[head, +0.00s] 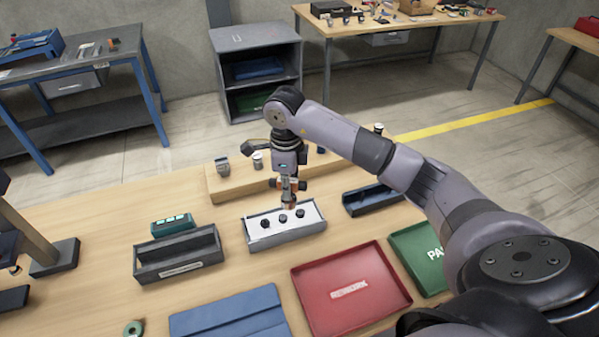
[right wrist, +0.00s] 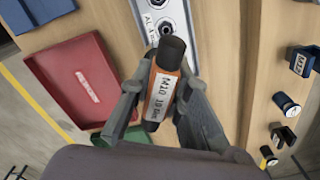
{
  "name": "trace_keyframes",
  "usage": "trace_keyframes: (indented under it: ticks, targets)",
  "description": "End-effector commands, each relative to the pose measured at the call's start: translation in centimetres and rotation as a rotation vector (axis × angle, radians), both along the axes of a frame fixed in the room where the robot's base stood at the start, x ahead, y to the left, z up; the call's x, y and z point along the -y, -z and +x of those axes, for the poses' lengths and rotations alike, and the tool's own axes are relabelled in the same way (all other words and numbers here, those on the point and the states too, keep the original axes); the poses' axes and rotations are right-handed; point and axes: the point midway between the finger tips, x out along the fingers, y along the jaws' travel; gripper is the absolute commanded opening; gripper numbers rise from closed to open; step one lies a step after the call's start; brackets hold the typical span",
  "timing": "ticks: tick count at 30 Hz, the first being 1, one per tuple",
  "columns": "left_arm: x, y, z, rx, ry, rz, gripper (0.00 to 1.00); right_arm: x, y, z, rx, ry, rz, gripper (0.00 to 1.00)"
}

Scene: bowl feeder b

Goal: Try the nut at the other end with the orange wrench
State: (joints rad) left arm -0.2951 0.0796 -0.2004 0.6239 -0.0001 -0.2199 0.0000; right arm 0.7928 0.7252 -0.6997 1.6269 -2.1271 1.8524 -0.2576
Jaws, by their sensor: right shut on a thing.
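My right gripper (head: 289,185) points down over the grey fixture tray (head: 287,238) with a white plate. It is shut on the orange wrench, a stubby tool with a black socket end and a white label, clear in the right wrist view (right wrist: 163,90). Its fingers (right wrist: 155,105) clasp it from both sides. Three dark nuts stand in a row on the plate: left (head: 264,223), middle (head: 283,218) and right (head: 300,213). The wrist view shows a round fitting (right wrist: 164,28) just beyond the socket end. I cannot tell whether the socket touches anything. My left gripper is not seen.
A red rework tray (head: 348,318) and a green tray (head: 412,238) lie at the front right. A dark open tray (head: 180,270) is left of the fixture, a blue bin (head: 372,207) right. A wooden rack (head: 222,190) with several tools stands behind. A blue mat (head: 228,318) lies in front.

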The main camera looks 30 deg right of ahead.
Motion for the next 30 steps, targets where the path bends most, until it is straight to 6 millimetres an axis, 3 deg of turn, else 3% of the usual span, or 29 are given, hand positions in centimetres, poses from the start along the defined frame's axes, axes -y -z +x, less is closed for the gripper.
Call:
trace_keyframes:
  ticks: [3,9,25,30]
  targets:
    - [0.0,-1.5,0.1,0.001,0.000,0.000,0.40,1.9,0.3,0.3,-0.004,0.274,0.000,0.00]
    - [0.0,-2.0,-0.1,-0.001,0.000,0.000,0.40,3.6,1.1,0.4,0.000,0.524,0.001,0.00]
    - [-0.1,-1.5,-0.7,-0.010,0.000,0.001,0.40,3.9,1.4,0.5,0.002,0.562,0.000,0.00]
    - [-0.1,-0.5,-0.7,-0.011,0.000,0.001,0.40,3.8,2.8,0.5,0.001,0.561,0.001,0.00]
